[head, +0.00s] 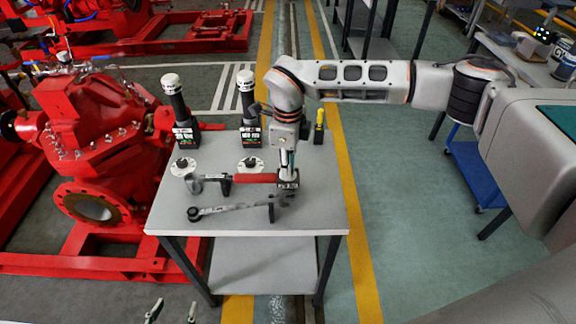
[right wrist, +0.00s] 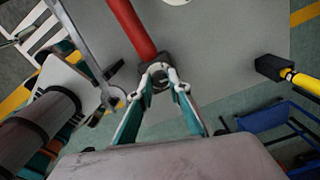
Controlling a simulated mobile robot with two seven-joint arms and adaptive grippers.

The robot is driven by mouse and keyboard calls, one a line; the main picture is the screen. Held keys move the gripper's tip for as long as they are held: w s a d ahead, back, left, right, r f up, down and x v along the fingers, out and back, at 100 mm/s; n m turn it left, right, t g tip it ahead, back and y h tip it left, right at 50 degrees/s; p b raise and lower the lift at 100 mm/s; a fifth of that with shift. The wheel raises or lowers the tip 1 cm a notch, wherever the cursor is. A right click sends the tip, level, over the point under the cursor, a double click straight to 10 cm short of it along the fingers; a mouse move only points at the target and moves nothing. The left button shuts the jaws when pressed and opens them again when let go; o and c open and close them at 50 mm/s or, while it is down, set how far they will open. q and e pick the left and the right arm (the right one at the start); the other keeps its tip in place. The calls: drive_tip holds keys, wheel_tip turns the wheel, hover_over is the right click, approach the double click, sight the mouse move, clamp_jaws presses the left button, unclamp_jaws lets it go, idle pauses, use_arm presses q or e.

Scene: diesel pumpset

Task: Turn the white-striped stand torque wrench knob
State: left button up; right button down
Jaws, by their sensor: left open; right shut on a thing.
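A torque wrench with a red handle (head: 255,178) lies across dark stands on the grey table (head: 310,215). Its dark end (right wrist: 150,60) shows in the right wrist view. My right gripper (head: 288,182) points down at the right end of this wrench. Its fingertips (right wrist: 160,76) are shut around the small knob there. A second, grey wrench (head: 235,208) lies in front of it and also shows in the right wrist view (right wrist: 88,45). I cannot make out a white stripe on either stand. My left gripper (head: 172,311) is open and empty at the bottom edge, away from the table.
Two black, white-capped devices (head: 174,104) (head: 247,96) stand at the table's back, with two white discs (head: 182,167) (head: 250,164) in front. A yellow-and-black tool (head: 319,128) stands at the back right. A red pump (head: 95,125) is close on the left. The table's front right is clear.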

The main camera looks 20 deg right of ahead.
drive_tip(key=shift+m, duration=0.7)
drive_tip(key=c, duration=1.9)
unclamp_jaws()
wheel_tip(320, 180, up, 12)
